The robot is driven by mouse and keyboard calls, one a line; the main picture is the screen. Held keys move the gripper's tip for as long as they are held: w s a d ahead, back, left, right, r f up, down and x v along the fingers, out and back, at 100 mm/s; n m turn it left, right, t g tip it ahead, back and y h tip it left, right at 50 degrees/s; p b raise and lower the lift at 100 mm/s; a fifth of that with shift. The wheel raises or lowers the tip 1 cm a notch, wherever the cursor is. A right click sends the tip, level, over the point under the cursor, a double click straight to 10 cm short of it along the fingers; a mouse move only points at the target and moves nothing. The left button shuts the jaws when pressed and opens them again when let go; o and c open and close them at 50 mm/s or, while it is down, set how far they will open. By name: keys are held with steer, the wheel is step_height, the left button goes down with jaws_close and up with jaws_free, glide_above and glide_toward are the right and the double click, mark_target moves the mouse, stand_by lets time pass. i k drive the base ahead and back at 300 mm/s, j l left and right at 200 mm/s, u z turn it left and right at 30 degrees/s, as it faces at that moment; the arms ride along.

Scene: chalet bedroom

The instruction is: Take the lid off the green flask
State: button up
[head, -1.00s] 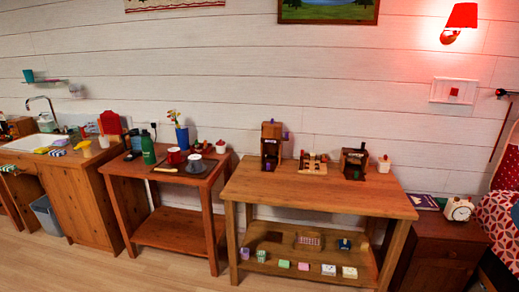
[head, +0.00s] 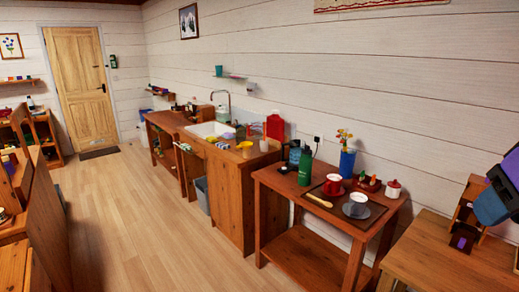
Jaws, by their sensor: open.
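The green flask (head: 305,169) stands upright on the small wooden side table, near its back left. Its narrow top looks covered by a cap of similar green, though this is small to make out. A dark and blue part, probably of my arm, enters at the right edge of the head view, far from the flask. No gripper fingers can be made out.
A blue vessel (head: 294,153) stands close to the flask's left. Right of it are a red cup (head: 333,184), a white cup (head: 357,203), a blue vase (head: 347,162) and a lidded white pot (head: 392,189). Open floor (head: 150,210) lies in front and left.

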mark_target(307, 151)
steer(key=i+j+u, duration=0.15)
steer(key=i, duration=0.45)
steer(key=i+j+u, duration=0.2)
steer(key=i, duration=0.4)
steer(key=i+j+z, duration=0.45)
steer(key=z, duration=0.15)
steer(key=i+j+z, duration=0.4)
steer(key=j+z, duration=0.25)
steer(key=i+j+z, duration=0.15)
steer(key=j+z, duration=0.15)
steer(key=j, duration=0.15)
steer(key=j+z, duration=0.6)
steer(key=j, duration=0.3)
steer(key=j+z, duration=0.3)
steer(key=j, duration=0.15)
